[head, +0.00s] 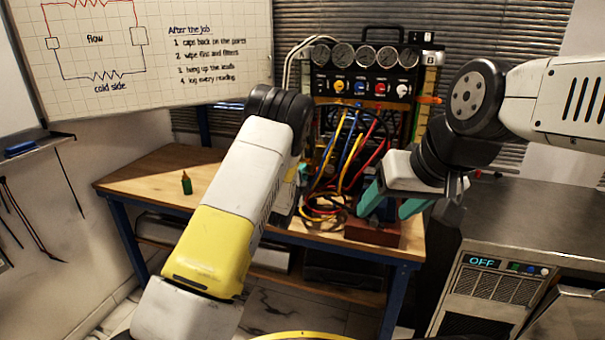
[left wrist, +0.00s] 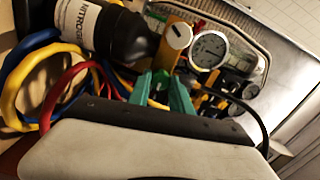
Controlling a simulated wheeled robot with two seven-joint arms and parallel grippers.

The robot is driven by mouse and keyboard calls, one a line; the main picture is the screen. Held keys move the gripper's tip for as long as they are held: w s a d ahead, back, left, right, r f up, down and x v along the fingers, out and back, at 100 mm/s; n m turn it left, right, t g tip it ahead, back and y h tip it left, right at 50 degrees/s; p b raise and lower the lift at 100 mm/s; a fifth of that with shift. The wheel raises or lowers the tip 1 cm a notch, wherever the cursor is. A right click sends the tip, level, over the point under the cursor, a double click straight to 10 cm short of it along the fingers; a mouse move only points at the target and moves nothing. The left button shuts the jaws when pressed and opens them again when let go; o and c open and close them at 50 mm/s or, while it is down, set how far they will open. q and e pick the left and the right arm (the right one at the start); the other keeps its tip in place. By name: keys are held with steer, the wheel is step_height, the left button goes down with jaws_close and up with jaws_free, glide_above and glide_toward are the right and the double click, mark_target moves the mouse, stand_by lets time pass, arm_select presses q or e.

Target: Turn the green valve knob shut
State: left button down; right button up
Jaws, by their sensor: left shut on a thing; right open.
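The gauge rig (head: 365,85) stands at the back of the bench, with a row of dials above yellow, blue, red and white knobs. My left gripper (left wrist: 161,90) has its teal fingers close together at the rig, shut on a small green part (left wrist: 159,77) that looks like the green valve knob. The fingers cover most of it, so its turn angle cannot be read. In the head view my left arm hides the knob and most of that gripper. My right gripper (head: 392,204) is open and empty, above the bench's right front part.
Yellow, blue and red hoses (head: 345,155) hang in front of the rig. A reddish box (head: 372,233) sits under my right gripper. A small green bottle (head: 186,183) stands on the clear left part of the bench (head: 150,181). A black nitrogen bottle (left wrist: 105,27) and a dial (left wrist: 208,50) are near my left fingers.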

arm_select(q)
steer(key=shift+f, duration=0.1)
steer(key=c, duration=1.2)
jaws_free()
steer(key=shift+o, duration=0.2)
steer(key=v, duration=0.8)
steer(key=shift+w+a, duration=0.1)
